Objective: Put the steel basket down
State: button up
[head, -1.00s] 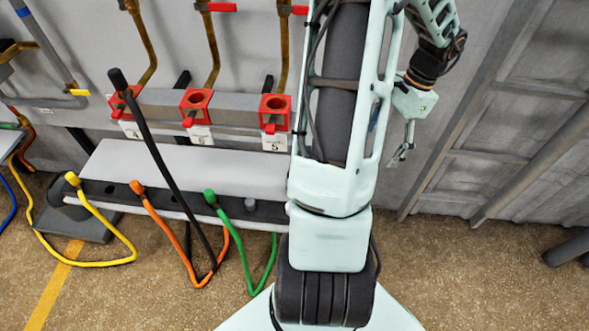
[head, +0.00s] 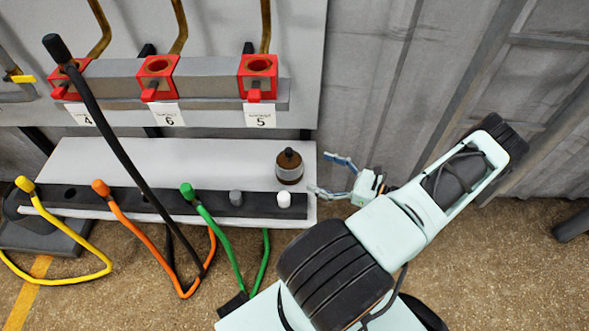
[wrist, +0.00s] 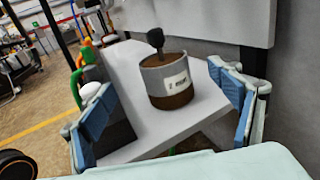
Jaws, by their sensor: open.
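The steel basket (head: 289,168), a small round container with a grey band, brown top and base and a black knob, stands upright on the right end of the white shelf (head: 215,160). In the wrist view the basket (wrist: 168,82) shows a white label and rests on the shelf surface. My gripper (head: 326,174) is open just right of the basket in the head view, its fingers pointing at it. In the wrist view my gripper's blue-padded fingers (wrist: 160,108) are spread wide on both sides, with clear gaps to the basket.
A dark strip along the shelf front holds yellow (head: 25,185), orange (head: 100,187) and green (head: 187,191) plugs with hoses, plus grey and white caps. A black rod (head: 120,150) leans across the shelf. Red-framed sockets (head: 257,68) sit above. The shelf's middle is clear.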

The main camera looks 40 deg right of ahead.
aim_at(289, 160)
jog(key=shift+t, duration=0.3)
jog(key=x, duration=0.6)
jog(key=shift+d+f, duration=0.15)
jog(key=shift+d, duration=0.15)
jog(key=x, duration=0.1)
jog(key=b+x, duration=0.1)
jog(key=x, duration=0.3)
jog(key=shift+a+f+b, duration=0.3)
jog(key=c, duration=1.5)
